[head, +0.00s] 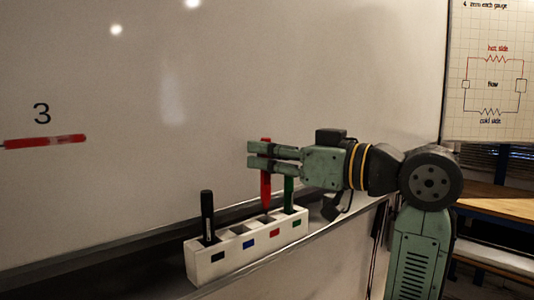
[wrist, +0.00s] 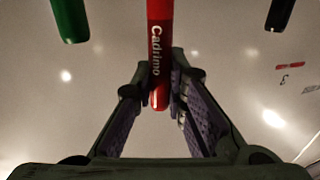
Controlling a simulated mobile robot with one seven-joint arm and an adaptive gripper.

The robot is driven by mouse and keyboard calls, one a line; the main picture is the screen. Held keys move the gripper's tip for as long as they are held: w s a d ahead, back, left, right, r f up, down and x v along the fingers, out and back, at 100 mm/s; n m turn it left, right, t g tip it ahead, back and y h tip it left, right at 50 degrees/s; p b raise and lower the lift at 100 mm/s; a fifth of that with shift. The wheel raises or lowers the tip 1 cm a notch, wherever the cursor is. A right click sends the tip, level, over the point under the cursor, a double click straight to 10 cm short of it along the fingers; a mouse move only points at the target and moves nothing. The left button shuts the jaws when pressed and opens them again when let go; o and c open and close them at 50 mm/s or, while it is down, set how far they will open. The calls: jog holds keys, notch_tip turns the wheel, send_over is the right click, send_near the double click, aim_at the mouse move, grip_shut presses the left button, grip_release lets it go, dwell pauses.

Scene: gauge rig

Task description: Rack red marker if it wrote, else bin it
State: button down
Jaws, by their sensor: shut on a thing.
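The red marker (head: 266,190) stands upright in my gripper (head: 260,156). The gripper is shut on its upper part. The marker's lower end is at or just above the red-labelled slot of the white rack (head: 205,268); I cannot tell whether it has entered. In the wrist view the red marker (wrist: 158,40) lies between the fingers (wrist: 158,95), with the lettering "Cadrimo" along it. On the whiteboard at the left, a thick red stroke (head: 45,142) runs under the number 3, paler and streaky toward its right end. No bin is in view.
The rack stands on the tray ledge below the whiteboard (head: 200,90). A black marker (head: 207,212) stands in its left slot and a green marker (head: 288,195) in its right slot, close beside the red one. The blue-labelled slot is empty. A wooden table (head: 500,203) is at the right.

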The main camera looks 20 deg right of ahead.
aim_at(270, 176)
jog(key=shift+f+b, duration=1.3)
jog(key=shift+f, duration=0.55)
jog(key=shift+f, duration=0.1)
jog(key=c, duration=1.5)
grip_release()
jog(key=shift+c, duration=0.2)
jog(key=o, duration=0.6)
